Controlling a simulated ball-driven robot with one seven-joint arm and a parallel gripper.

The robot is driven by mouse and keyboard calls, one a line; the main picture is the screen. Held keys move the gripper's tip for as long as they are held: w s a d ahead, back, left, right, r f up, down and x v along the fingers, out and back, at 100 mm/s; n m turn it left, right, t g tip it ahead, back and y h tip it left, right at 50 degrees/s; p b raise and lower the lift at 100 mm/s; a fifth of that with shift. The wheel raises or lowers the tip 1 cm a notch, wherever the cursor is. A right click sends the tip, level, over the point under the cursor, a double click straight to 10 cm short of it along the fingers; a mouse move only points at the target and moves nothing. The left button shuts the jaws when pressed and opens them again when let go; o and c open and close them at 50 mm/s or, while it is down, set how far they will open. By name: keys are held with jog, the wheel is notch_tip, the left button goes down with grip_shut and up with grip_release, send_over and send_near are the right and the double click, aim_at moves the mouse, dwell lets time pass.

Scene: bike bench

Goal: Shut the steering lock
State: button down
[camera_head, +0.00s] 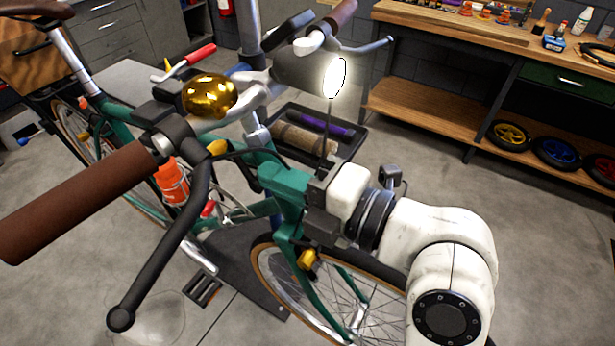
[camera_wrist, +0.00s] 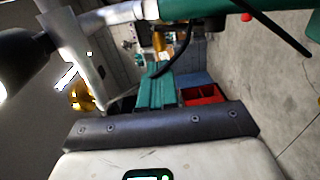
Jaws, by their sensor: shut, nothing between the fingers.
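A yellow part (camera_head: 217,147) sits by the handlebar stem and another yellow part (camera_head: 306,258) at the fork. I cannot tell which part is the steering lock, nor whether it is open or shut. My gripper (camera_head: 318,200) is shut and empty, close beside the teal head tube on its right.
The brown handlebar grip (camera_head: 75,200) and black brake lever (camera_head: 165,250) reach toward the front left. A gold bell (camera_head: 209,95) and lit headlamp (camera_head: 335,77) sit above. The front wheel (camera_head: 265,265) is below. A workbench (camera_head: 440,40) stands behind; floor at right is clear.

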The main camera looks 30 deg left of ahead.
aim_at(220, 154)
jog(key=a, duration=0.2)
jog(key=a+p, duration=0.1)
jog(key=a, duration=0.1)
jog(key=a+p, duration=0.1)
jog(key=a, duration=0.2)
jog(key=shift+w+f, duration=0.25)
